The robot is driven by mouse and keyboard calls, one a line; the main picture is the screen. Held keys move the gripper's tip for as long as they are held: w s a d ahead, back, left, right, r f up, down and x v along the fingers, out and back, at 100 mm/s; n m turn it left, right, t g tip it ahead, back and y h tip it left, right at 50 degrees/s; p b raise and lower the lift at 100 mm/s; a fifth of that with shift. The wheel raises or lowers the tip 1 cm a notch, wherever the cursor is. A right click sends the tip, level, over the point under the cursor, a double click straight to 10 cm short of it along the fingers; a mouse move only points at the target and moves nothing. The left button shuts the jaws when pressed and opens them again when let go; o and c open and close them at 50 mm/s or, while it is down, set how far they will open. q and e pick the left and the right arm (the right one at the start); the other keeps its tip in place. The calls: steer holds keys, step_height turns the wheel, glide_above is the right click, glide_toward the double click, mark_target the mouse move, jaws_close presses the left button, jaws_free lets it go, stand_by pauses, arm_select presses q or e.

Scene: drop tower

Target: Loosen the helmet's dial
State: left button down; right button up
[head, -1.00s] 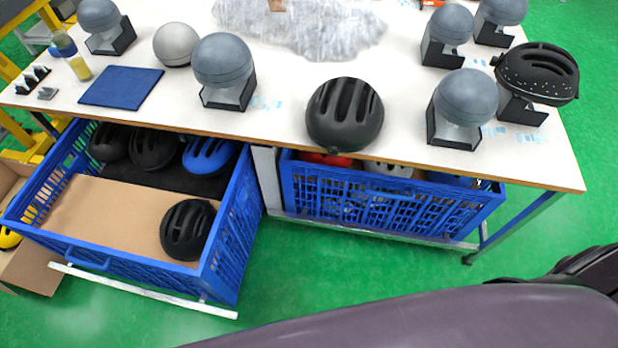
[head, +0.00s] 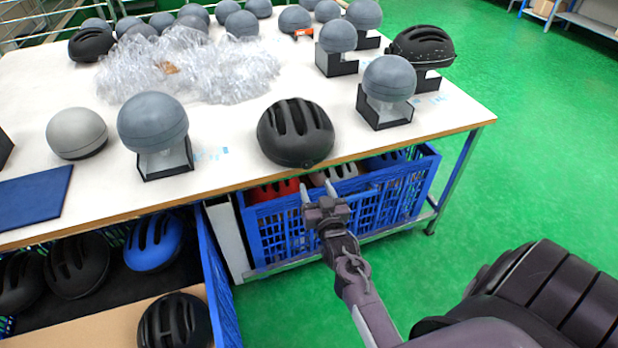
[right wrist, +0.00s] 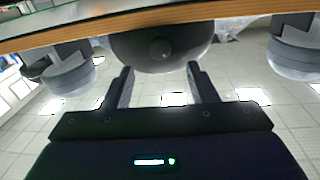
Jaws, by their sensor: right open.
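A black vented helmet (head: 295,133) sits near the front edge of the white table. Its small round dial (head: 307,164) is on the rear rim, facing me. In the right wrist view the dial (right wrist: 160,47) shows on the dark helmet (right wrist: 190,45), in line with the gap between my fingers. My right gripper (head: 318,189) is open and empty, in front of the table edge and just short of the helmet. It also shows in the right wrist view (right wrist: 159,70), its two fingers apart and not visibly touching the helmet. My left gripper is out of view.
Grey headforms on stands (head: 153,128) (head: 388,83) flank the helmet. Another black helmet (head: 422,44) sits on a stand at the back right. A blue crate (head: 290,232) with helmets is below the table edge. The green floor (head: 530,130) at right is clear.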

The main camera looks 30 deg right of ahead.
mark_target(308, 167)
steer(key=x, duration=0.6)
steer(key=shift+w+d+r, duration=0.1)
steer(key=shift+w+d, duration=0.05)
steer(key=shift+w, duration=0.05)
steer(key=shift+w+d, duration=0.2)
steer(key=shift+w, duration=0.35)
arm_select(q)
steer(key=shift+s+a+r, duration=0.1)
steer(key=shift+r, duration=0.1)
arm_select(e)
steer(key=c, duration=1)
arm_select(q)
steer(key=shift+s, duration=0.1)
arm_select(e)
steer(key=shift+n, duration=0.3)
